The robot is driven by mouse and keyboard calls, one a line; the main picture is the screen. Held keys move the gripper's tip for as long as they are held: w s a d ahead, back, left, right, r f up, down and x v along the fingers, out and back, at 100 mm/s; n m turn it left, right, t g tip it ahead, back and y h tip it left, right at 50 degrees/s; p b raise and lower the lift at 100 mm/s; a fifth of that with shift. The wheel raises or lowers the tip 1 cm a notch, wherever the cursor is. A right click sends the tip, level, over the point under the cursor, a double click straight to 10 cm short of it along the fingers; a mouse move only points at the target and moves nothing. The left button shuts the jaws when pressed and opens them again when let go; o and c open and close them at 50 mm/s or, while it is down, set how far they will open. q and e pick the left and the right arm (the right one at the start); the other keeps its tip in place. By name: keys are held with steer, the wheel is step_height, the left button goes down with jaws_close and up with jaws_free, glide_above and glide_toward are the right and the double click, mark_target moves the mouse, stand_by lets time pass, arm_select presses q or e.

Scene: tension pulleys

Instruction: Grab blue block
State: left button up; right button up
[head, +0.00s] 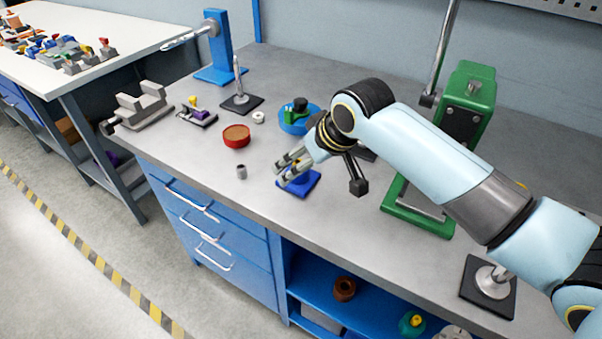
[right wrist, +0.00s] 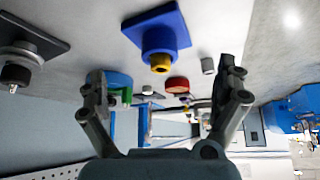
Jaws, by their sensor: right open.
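The blue block (head: 308,184) is a flat square base lying on the grey workbench in the head view, partly covered by my gripper. In the right wrist view the blue block (right wrist: 168,30) shows at the upper middle, with a yellow round piece (right wrist: 160,63) on it. My right gripper (head: 281,173) is open and empty, its fingers over the block in the head view. In the right wrist view the two fingers of my right gripper (right wrist: 162,77) are wide apart, with the block beyond them and not between them. My left gripper is not in view.
A red round container (head: 237,142), a small grey cylinder (head: 241,173) and a blue round dish (head: 288,126) with a green part stand nearby. A green press (head: 467,105) stands to the right. A grey vise (head: 143,106) is at the left. Bench space in front of the block is clear.

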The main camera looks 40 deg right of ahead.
steer(key=shift+w+f, duration=0.2)
steer(key=shift+f, duration=0.15)
steer(key=shift+w+d+f, duration=0.15)
steer(key=shift+f, duration=0.1)
steer(key=x, duration=0.4)
steer(key=shift+w+f+p, duration=0.2)
steer(key=shift+p, duration=0.1)
steer(key=c, duration=0.6)
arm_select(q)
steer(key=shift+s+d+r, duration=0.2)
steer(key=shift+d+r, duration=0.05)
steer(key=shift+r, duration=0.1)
arm_select(e)
steer(key=shift+s, duration=0.1)
steer(key=c, duration=1.2)
steer(key=shift+r, duration=0.1)
